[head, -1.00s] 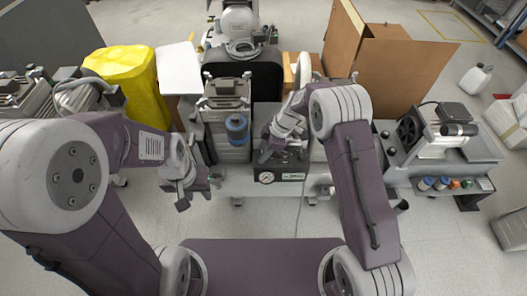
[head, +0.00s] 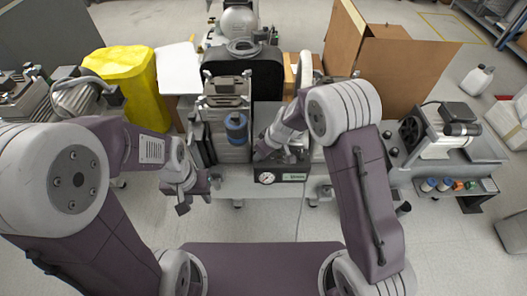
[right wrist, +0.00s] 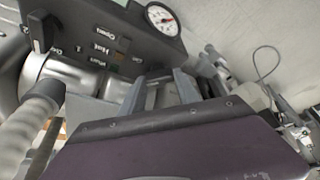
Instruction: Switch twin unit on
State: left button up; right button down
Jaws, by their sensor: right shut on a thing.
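The compressor unit in the middle has a dark front panel with a round white gauge (head: 267,177) and a label (head: 294,177). In the right wrist view the panel (right wrist: 100,35) is close, with the gauge (right wrist: 163,18), printed labels and a black lever or knob (right wrist: 38,32). My right gripper (head: 268,152) reaches down at the top of this panel. Its fingers (right wrist: 160,88) are shut on a small part at the panel, mostly hidden by the fingers and gripper body. My left gripper (head: 196,198) is open and empty, left of the unit in front of it.
A blue-capped filter (head: 236,128) stands beside the panel. Another compressor (head: 435,140) on a bench is at the right. A yellow-covered thing (head: 128,88) and more machines are at the left. Cardboard (head: 390,75) stands behind. The floor in front is clear.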

jog(key=m+p, duration=0.2)
jog(key=p, duration=0.2)
jog(key=m+h+p, duration=0.1)
jog(key=p, duration=0.3)
jog(key=m+h+p, duration=0.1)
jog(key=m+p, duration=0.1)
jog(key=p, duration=0.2)
jog(key=shift+a+r+m+t+p, duration=0.15)
jog(key=shift+r+m+t+p, duration=0.15)
jog(key=shift+t+p, duration=0.1)
jog(key=shift+f+p, duration=0.25)
jog(key=shift+p, duration=0.15)
jog(key=c, duration=0.9)
grip_release()
jog(key=shift+s, duration=0.1)
